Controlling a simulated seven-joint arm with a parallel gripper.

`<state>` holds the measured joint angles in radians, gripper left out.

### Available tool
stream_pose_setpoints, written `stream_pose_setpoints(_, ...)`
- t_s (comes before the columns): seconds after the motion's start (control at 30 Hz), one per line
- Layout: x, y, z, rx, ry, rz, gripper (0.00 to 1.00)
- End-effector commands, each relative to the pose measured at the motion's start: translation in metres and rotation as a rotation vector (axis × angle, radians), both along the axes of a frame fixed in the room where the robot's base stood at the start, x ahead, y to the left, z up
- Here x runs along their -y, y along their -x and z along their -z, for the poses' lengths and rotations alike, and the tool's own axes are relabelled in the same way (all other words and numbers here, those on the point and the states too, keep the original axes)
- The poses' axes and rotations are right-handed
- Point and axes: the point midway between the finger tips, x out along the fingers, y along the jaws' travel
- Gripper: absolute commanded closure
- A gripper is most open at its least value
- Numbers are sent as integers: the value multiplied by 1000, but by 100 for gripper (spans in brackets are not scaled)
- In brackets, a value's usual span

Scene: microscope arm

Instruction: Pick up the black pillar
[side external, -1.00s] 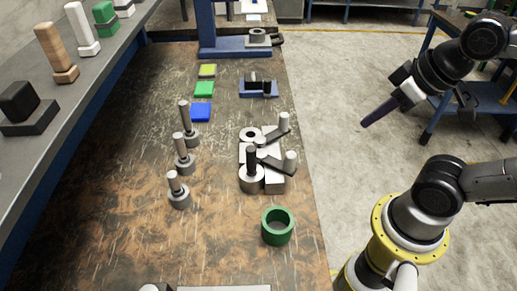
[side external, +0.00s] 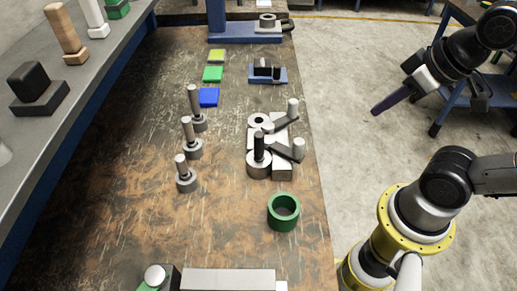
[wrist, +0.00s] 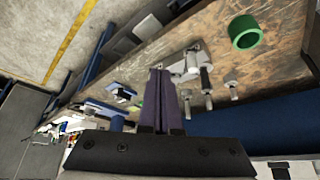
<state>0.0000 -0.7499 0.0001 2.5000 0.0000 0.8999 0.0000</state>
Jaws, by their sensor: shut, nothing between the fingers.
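A black pillar (side external: 259,147) stands upright in a round grey base (side external: 259,165), within a cluster of pale grey parts near the table's right edge. My gripper (side external: 376,112), with dark purple fingers, is right of the table and above the floor, well apart from the pillar. Its fingers are together and hold nothing. The fingers also show in the wrist view (wrist: 161,75), in front of part of the cluster. A dark upright piece (wrist: 205,77) shows just right of the fingers there; I cannot tell for sure that it is the same pillar.
A green ring (side external: 283,211) lies in front of the cluster. Several grey pegs on round bases (side external: 192,143) stand to its left. Yellow, green and blue squares (side external: 209,97) and a blue fixture (side external: 282,75) lie farther back. A shelf (side external: 90,80) runs along the left.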

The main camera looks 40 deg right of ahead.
Motion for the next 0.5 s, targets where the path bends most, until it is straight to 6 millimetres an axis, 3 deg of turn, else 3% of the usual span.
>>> stream_pose_setpoints(0.1,0,0,0,0,0,0,100)
stream_pose_setpoints(0.43,0,0,0,0,0,0,41)
stream_pose_setpoints(0.5,0,0,0,0,0,0,36)
